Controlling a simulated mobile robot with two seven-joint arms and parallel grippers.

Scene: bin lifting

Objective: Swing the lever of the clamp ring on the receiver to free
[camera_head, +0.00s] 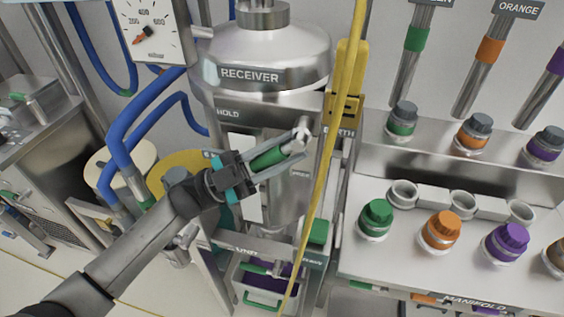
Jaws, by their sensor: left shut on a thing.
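The receiver (260,55) is a steel vessel with a domed top, labelled RECEIVER, at the upper middle. A panel below its dome carries a HOLD label at the left. A lever with a green grip (268,158) and a pale end sticks out in front of the receiver, slanting up to the right. My left gripper (299,147) reaches in from the lower left, with its fingers along both sides of the green grip, shut on it. The clamp ring is hard to make out, and the gripper hides part of the lever. My right gripper is out of view.
A yellow cable (333,145) hangs close to the right of the lever, by a yellow holder (345,85) near an EARTH label. Blue hoses (120,140) run at the left below a dial gauge (153,28). A manifold bench (400,270) with coloured caps fills the right.

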